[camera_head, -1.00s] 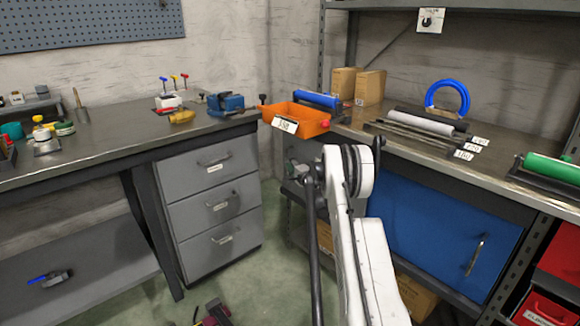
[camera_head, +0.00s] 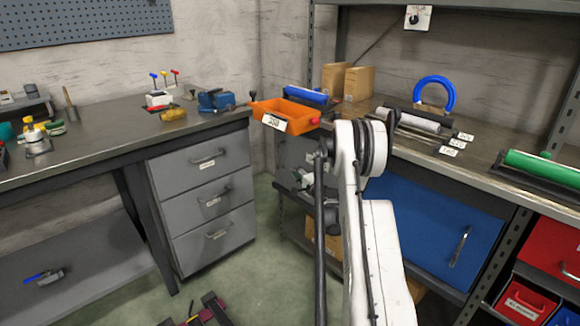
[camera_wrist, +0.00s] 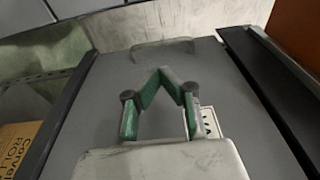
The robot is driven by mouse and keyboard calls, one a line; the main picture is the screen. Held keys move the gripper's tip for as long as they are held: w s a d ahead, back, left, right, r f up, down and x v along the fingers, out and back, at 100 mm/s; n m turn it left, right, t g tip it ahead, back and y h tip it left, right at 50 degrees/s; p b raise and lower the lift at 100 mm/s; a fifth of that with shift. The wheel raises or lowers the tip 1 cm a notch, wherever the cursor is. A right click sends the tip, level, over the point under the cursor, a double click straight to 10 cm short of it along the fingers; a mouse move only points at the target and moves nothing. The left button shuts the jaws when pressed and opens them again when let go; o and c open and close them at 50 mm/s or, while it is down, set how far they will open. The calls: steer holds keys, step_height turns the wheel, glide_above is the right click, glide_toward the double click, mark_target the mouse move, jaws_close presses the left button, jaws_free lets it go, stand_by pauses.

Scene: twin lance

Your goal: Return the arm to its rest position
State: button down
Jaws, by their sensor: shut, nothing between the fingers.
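My arm rises white in the middle of the head view, its upper joint (camera_head: 362,148) in front of the right bench. My gripper shows small and partly hidden at the left of the arm in the head view. In the wrist view my gripper (camera_wrist: 162,76) has its green fingers meeting at the tips, with nothing between them. A grey panel (camera_wrist: 230,90) with a handle and a partly covered white label lies behind the fingers.
An orange bin (camera_head: 285,113) sits at the right bench's corner, close behind my arm. A blue cabinet door (camera_head: 440,225) is right of the arm. Grey drawers (camera_head: 205,200) stand to the left. Floor shows between them. A cardboard box (camera_wrist: 15,150) is at the wrist view's left.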

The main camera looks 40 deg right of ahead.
steer(key=shift+s+a, duration=0.1)
steer(key=shift+s, duration=0.4)
